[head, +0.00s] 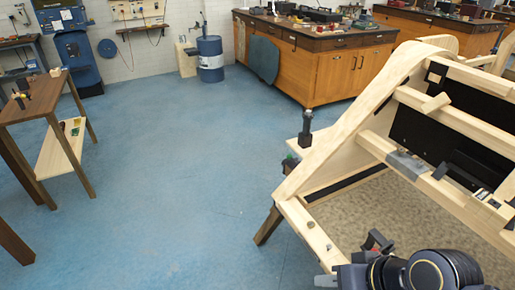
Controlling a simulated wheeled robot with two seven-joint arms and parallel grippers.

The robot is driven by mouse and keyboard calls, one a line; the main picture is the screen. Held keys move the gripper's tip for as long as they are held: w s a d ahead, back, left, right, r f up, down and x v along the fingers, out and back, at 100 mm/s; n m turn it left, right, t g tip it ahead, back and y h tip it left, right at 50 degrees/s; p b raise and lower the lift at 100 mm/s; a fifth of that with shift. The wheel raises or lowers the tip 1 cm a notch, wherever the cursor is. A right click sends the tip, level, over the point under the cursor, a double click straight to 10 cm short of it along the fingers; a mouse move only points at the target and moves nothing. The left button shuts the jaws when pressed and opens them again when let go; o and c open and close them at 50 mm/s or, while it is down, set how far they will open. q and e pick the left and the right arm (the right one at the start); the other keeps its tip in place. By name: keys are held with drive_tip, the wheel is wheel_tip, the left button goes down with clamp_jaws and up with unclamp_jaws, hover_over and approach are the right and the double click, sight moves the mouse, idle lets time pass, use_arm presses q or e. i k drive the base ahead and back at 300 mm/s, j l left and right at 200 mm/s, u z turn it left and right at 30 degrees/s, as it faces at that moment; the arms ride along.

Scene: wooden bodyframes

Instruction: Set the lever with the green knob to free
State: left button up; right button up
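A large pale wooden bodyframe (345,130) fills the right side of the head view. On its left edge a small green knob (290,158) shows low down, partly hidden by the wood. A black-topped dark post (306,128) stands just above and right of it. The green knob's lever and any setting marks are too small or hidden to read. My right gripper (376,241) is at the bottom, below and right of the green knob and well apart from it. Its fingers are small and partly covered by my arm, so its opening is unclear. My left gripper is out of view.
Black panels and a grey-wrapped bar (405,163) sit inside the bodyframe. A wooden side table (40,100) stands at left. A wooden cabinet bench (345,72) and a blue drum (210,58) are at the back. The blue floor (180,170) between is clear.

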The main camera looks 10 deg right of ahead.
sight(289, 156)
drive_tip(key=i+j+u, duration=0.2)
drive_tip(key=i+j, duration=0.15)
drive_tip(key=i, duration=0.45)
drive_tip(key=i+j+u, duration=0.2)
drive_tip(key=i, duration=0.65)
drive_tip(key=i+j+u, duration=0.15)
drive_tip(key=i, duration=0.7)
drive_tip(key=i+l+z, duration=0.1)
drive_tip(key=i+z, duration=0.35)
drive_tip(key=i+j+z, duration=0.1)
drive_tip(key=i+z, duration=0.3)
drive_tip(key=i, duration=0.15)
drive_tip(key=i+j+z, duration=0.25)
drive_tip(key=i+z, duration=0.2)
drive_tip(key=i+l+z, duration=0.15)
drive_tip(key=z, duration=0.35)
drive_tip(key=i+z, duration=0.3)
drive_tip(key=z, duration=0.2)
drive_tip(key=i+z, duration=0.25)
drive_tip(key=z, duration=0.25)
drive_tip(key=i+j+z, duration=0.1)
drive_tip(key=i+z, duration=0.15)
drive_tip(key=z, duration=0.25)
drive_tip(key=i+j+z, duration=0.2)
drive_tip(key=z, duration=0.3)
